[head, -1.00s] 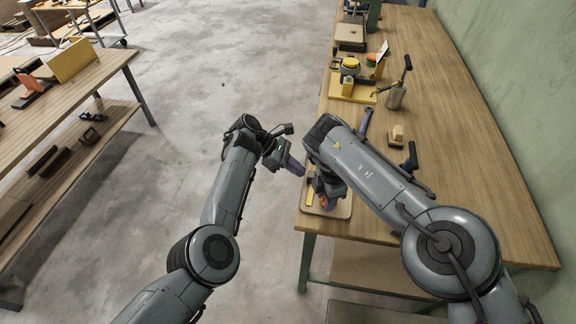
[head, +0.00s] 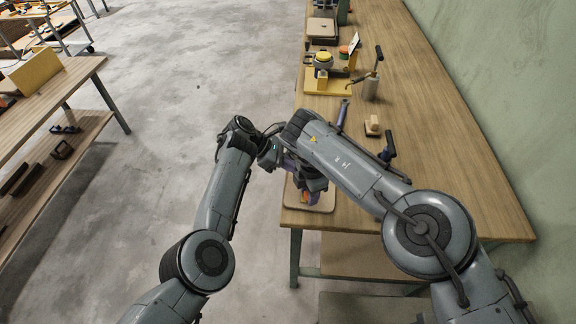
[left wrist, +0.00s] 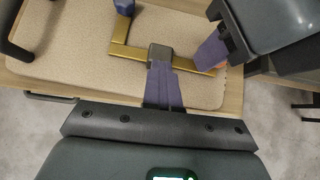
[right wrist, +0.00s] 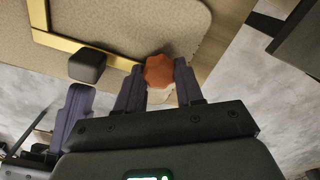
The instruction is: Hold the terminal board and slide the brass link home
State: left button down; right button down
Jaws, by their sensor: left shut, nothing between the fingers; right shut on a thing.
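The tan terminal board (head: 322,205) lies at the near left corner of the bench. It fills much of the left wrist view (left wrist: 60,70), with a brass link (left wrist: 128,50) running along it and a dark block (right wrist: 87,65) at the brass. My right gripper (right wrist: 158,78) is shut on an orange-red knob (right wrist: 159,70) near the board's edge. My left gripper (left wrist: 160,65) is shut and empty, its fingertips close to the dark block; I cannot tell whether they touch. In the head view my right arm partly hides the board and the grippers.
A blue-topped part (left wrist: 124,6) stands at the brass strip's far end. Further along the bench are a yellow stand (head: 326,80), an oil can (head: 370,88) and a small wooden block (head: 373,126). Bare floor lies left of the bench.

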pick_arm(q)
jog(key=shift+a, duration=0.4)
jog(key=a+f+v, duration=0.1)
jog(key=v, duration=1.1)
jog(key=shift+a+f, duration=0.15)
jog(key=shift+a, duration=0.25)
pick_arm(e)
jog(key=c, duration=0.6)
grip_release()
jog(key=shift+r, duration=0.15)
